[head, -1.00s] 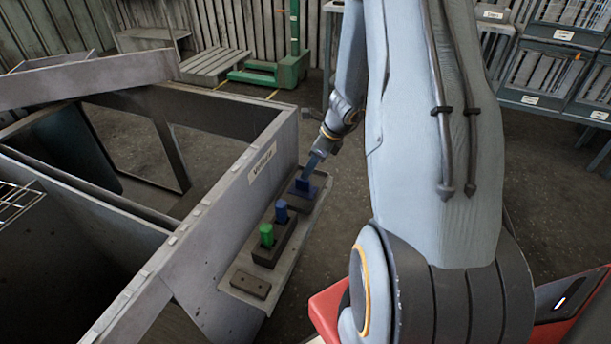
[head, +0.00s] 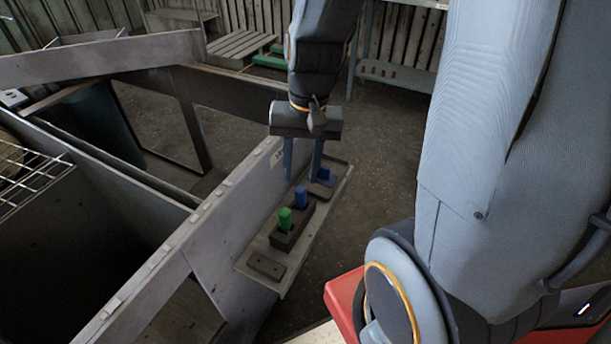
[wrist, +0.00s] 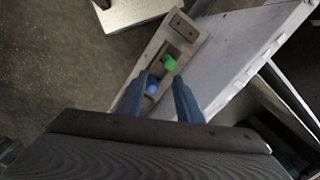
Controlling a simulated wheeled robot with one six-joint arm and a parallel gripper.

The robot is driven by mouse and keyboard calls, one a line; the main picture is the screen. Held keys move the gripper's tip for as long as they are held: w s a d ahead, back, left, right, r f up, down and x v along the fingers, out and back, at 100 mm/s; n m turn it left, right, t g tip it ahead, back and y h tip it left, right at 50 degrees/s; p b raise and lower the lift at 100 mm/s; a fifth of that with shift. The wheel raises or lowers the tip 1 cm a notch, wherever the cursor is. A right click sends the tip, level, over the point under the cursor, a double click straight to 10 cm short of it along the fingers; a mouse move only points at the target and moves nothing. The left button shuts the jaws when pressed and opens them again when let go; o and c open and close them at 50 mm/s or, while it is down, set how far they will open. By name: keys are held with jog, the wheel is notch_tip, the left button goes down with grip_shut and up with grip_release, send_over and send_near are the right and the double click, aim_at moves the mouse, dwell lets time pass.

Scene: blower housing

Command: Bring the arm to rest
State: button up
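My gripper (head: 302,172) hangs over the far part of a narrow shelf (head: 262,240) on the outside of the grey housing. Its two blue fingers are apart, with nothing seen between them. In the wrist view the fingers (wrist: 157,98) are also spread, with a blue peg (wrist: 151,87) showing past them. In the head view the blue peg (head: 300,196) and a green peg (head: 285,220) stand upright in a dark block (head: 292,238).
The grey housing wall (head: 225,205) runs close along the shelf's left side. A dark flat block (head: 266,266) lies at the shelf's near end. A wooden pallet (head: 240,48) is at the back. Open floor (head: 385,150) lies right of the shelf.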

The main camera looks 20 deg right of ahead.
jog(key=s+n, duration=0.2)
jog(key=n, duration=0.1)
jog(key=s+a+r+n+h, duration=0.1)
jog(key=s+n, duration=0.1)
jog(key=shift+r, duration=0.1)
dwell(0.4)
